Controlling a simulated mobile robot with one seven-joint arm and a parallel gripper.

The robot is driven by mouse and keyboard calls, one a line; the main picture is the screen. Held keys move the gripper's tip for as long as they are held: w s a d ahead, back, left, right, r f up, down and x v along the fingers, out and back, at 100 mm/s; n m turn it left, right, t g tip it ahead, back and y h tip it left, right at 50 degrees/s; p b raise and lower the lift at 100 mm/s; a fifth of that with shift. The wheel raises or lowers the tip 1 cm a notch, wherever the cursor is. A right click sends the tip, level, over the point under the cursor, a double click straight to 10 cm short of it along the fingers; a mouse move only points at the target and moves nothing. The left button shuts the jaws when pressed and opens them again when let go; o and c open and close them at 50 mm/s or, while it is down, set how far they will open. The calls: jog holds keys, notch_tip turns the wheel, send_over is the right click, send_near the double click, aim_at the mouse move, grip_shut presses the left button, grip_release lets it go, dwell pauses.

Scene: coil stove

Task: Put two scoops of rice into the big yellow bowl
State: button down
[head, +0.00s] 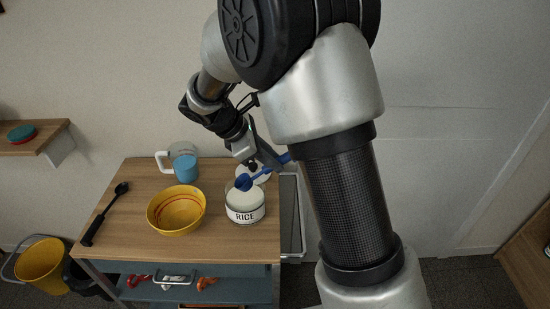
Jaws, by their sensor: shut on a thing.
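The big yellow bowl (176,222) with red rings inside stands on the wooden cart top, and no rice shows in it. To its right is the open rice jar (245,214), labelled RICE, with white rice inside. My gripper (266,163) is above the back right of the jar, shut on a blue scoop (243,182). The scoop's head is over the jar's mouth, its handle running up to the right. I cannot tell whether the scoop holds rice or touches it. A round white thing, perhaps the lid, is partly hidden behind the scoop.
A measuring cup (184,164) with blue contents stands behind the bowl. A black ladle (103,215) lies at the left of the cart top (130,237). A lower shelf holds small items. A yellow bucket (42,264) stands left on the floor.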

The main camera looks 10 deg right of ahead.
aim_at(264, 172)
jog(key=f+b, duration=0.1)
jog(key=f, duration=0.1)
jog(key=f+b, duration=0.1)
jog(key=b, duration=0.1)
jog(key=f+b, duration=0.2)
jog(key=shift+a+f, duration=0.35)
jog(key=shift+a, duration=0.05)
jog(key=shift+d+r+p, duration=0.15)
jog(key=shift+r+p, duration=0.95)
jog(key=shift+r, duration=0.25)
jog(key=shift+d+r+p, duration=0.1)
jog(key=shift+r+p, duration=1)
jog(key=shift+r, duration=0.2)
jog(key=shift+d+y+p, duration=0.3)
jog(key=shift+s+d+y+p, duration=0.1)
jog(key=shift+d+y+p, duration=0.65)
jog(key=shift+y+p, duration=0.5)
jog(key=y+p, duration=0.1)
jog(key=p, duration=0.2)
jog(key=shift+d+r+y, duration=0.25)
jog(key=shift+d+y, duration=0.05)
jog(key=shift+y, duration=0.05)
jog(key=shift+d+r+m+p, duration=0.15)
jog(key=shift+m+p, duration=0.15)
jog(key=shift+p, duration=0.35)
jog(key=shift+y, duration=0.3)
